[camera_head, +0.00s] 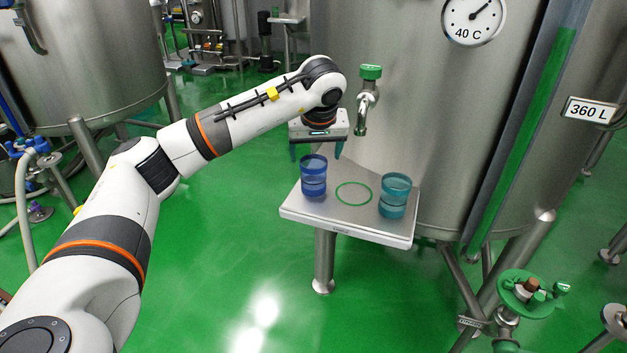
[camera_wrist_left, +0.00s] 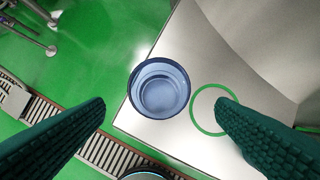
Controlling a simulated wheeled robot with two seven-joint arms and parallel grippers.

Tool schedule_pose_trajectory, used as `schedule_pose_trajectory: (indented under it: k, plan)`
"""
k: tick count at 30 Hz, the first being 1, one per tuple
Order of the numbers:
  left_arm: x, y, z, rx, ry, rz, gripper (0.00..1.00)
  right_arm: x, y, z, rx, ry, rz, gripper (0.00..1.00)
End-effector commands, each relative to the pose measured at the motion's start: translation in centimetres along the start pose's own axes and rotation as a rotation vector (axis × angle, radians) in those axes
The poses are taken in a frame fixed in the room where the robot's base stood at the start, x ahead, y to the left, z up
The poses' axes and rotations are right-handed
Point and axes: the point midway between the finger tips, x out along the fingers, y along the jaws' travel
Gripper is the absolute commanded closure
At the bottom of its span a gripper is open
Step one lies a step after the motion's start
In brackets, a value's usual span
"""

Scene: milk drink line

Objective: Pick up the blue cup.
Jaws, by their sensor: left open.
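The blue cup (camera_head: 313,178) is a clear, deep-blue tumbler standing upright near the left end of a small steel shelf (camera_head: 345,225). My left gripper (camera_head: 316,153) is open and points down just above and behind the cup. In the left wrist view the cup (camera_wrist_left: 160,90) shows from above, with its rim between the two dark green fingers and a gap on each side. I see no finger touching it. A teal cup (camera_head: 394,197) stands upright at the right of the shelf. My right gripper is not in view.
A green ring (camera_head: 353,194) marks the shelf between the cups. A tap (camera_head: 362,112) with a green top sticks out from the large steel tank (camera_head: 420,120) behind the shelf. A valve (camera_head: 526,290) sits at lower right. Open green floor lies in front.

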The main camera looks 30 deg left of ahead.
Motion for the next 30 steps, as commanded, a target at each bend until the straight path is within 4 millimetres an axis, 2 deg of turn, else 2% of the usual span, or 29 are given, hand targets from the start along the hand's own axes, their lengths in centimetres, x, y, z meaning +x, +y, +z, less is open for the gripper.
schedule_pose_trajectory:
  k: [7, 15, 24, 30]
  plan:
    - [2.1, 0.0, 0.0, 0.000, 0.001, -0.001, 0.21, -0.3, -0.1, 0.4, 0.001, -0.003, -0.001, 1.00]
    - [5.8, 0.1, 0.2, 0.001, 0.002, -0.001, 0.21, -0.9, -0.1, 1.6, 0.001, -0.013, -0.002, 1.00]
    - [6.3, 0.1, 0.2, 0.001, 0.000, -0.004, 0.21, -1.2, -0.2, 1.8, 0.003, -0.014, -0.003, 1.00]
    - [6.3, 0.1, 0.2, 0.001, 0.000, -0.004, 0.54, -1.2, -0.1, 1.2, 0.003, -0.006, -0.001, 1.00]
